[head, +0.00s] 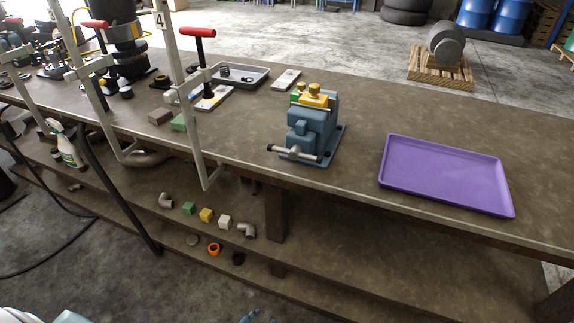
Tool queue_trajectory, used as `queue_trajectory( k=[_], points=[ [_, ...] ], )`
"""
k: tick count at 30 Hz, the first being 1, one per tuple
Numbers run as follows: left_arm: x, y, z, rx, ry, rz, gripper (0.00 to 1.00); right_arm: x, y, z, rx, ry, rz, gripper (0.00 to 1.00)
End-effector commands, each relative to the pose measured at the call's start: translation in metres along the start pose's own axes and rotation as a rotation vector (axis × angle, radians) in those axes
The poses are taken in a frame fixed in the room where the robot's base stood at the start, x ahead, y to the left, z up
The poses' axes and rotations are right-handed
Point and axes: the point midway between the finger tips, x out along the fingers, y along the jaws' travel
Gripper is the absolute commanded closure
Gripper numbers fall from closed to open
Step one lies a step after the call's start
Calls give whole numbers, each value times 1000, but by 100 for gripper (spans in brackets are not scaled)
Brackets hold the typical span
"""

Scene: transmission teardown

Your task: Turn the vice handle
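The blue vice (312,130) stands on the brown workbench (352,150), right of the picture's middle and near the front edge. Its grey handle (294,154) is a bar across the front of the vice, lying nearly level, with a knob at each end. A yellow, brass-like part (314,96) sits at the top of the vice between its jaws. Whether it is clamped tightly cannot be told. Neither of my grippers shows in the head view, and nothing touches the handle.
A purple tray (445,172) lies empty to the right of the vice. Clamps with red handles (198,32) stand along the bench's front edge at left. A grey tray (258,78) is behind. A lower shelf holds several small parts. The bench around the handle is clear.

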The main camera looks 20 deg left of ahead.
Motion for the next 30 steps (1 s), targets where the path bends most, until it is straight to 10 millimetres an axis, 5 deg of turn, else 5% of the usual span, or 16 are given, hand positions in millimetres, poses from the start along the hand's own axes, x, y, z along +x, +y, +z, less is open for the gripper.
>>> queue_trajectory(
  k=[2,6,9,12,15,19,30],
  points=[
    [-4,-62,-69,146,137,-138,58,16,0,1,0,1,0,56],
    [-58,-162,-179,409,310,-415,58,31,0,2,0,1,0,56],
    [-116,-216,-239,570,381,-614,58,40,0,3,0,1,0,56],
    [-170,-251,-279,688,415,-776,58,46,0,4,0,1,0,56],
    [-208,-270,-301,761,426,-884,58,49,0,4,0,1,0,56],
    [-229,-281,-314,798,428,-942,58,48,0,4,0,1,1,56],
    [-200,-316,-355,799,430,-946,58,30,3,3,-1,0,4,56]
  ],
)
